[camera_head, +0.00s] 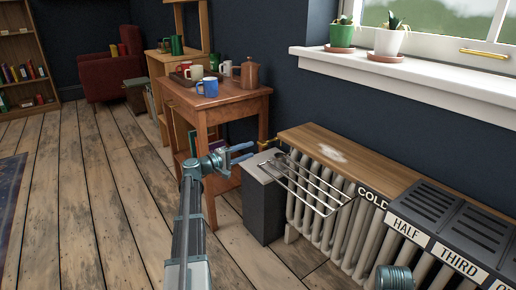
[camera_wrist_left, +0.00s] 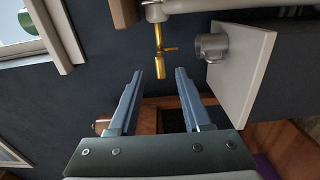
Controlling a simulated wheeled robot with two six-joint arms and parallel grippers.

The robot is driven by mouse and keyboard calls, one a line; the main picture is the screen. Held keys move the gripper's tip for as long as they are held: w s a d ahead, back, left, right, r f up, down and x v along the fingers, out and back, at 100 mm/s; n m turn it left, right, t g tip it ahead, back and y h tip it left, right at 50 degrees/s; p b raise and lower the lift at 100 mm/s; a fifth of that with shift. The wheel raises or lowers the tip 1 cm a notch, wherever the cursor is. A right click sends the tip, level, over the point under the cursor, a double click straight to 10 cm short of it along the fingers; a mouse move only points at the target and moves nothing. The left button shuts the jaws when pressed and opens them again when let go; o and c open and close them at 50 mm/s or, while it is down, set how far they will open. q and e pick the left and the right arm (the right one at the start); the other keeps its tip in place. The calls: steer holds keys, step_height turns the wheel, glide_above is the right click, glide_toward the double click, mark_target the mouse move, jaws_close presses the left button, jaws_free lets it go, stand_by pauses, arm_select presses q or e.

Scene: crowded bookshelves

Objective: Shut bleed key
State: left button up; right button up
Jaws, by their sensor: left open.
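The brass bleed key (camera_head: 266,142) sits at the left end of the radiator (camera_head: 325,205), by its top corner. It also shows in the left wrist view (camera_wrist_left: 159,48), with a short crossbar and a thicker end that points toward my gripper. My left gripper (camera_head: 252,151) is open and empty, its fingers pointing at the key from the left. In the left wrist view, the key's thick end lies at the mouth between the two fingertips (camera_wrist_left: 159,73); I see no contact. My right gripper is not in view.
A wooden table (camera_head: 215,105) with mugs is just behind my left gripper. Vent panels marked COLD, HALF and THIRD (camera_head: 455,258) lie right.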

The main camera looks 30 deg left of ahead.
arm_select(q)
steer(key=v, duration=0.6)
stand_by(0.3)
